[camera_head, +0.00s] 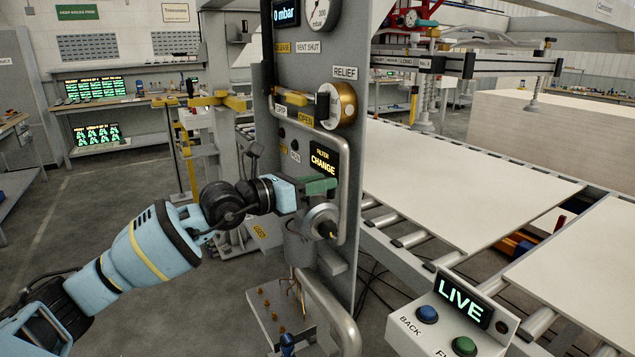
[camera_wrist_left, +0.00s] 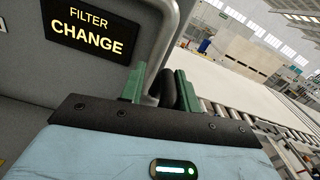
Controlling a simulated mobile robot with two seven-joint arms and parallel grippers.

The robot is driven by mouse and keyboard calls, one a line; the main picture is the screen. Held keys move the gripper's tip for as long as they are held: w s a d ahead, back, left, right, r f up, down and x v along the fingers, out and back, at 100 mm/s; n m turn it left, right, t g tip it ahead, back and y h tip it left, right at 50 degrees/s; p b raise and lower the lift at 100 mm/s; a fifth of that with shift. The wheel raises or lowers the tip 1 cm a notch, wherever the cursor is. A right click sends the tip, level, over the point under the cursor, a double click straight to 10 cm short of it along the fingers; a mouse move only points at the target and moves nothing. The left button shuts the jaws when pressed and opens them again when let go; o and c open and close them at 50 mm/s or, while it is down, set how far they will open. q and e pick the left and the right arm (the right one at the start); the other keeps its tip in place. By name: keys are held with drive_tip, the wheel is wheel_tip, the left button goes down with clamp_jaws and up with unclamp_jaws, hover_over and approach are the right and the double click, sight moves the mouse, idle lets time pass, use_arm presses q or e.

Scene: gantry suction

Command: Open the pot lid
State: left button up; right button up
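A grey metal pot (camera_head: 300,246) is mounted low on the upright grey panel. A round grey part that looks like its lid (camera_head: 318,214) is at its top right, with a dark and yellow knob (camera_head: 327,230) in front. My left gripper (camera_head: 321,187) is just above this round part, its green fingers pointing right. In the left wrist view the fingers (camera_wrist_left: 159,86) stand apart, with a dark curved part (camera_wrist_left: 168,88) between them, nearer the right finger. I cannot tell whether they touch it. My right gripper is not in view.
A lit FILTER CHANGE sign (camera_head: 323,160) is close above the gripper. A bent grey pipe (camera_head: 344,165) runs down the panel beside it. A button box (camera_head: 450,318) stands at the lower right. A roller conveyor with pale boards (camera_head: 455,170) lies to the right.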

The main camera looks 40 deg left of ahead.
sight(295, 223)
use_arm(q)
drive_tip(key=shift+o, duration=0.4)
drive_tip(key=shift+r, duration=0.1)
drive_tip(key=shift+s+a, duration=0.1)
drive_tip(key=shift+s+a+f, duration=0.2)
drive_tip(key=shift+s+a, duration=0.05)
drive_tip(key=shift+s, duration=0.3)
drive_tip(key=shift+b+v, duration=0.3)
drive_tip(key=shift+v, duration=2.85)
drive_tip(key=shift+r, duration=0.2)
drive_tip(key=shift+d, duration=0.1)
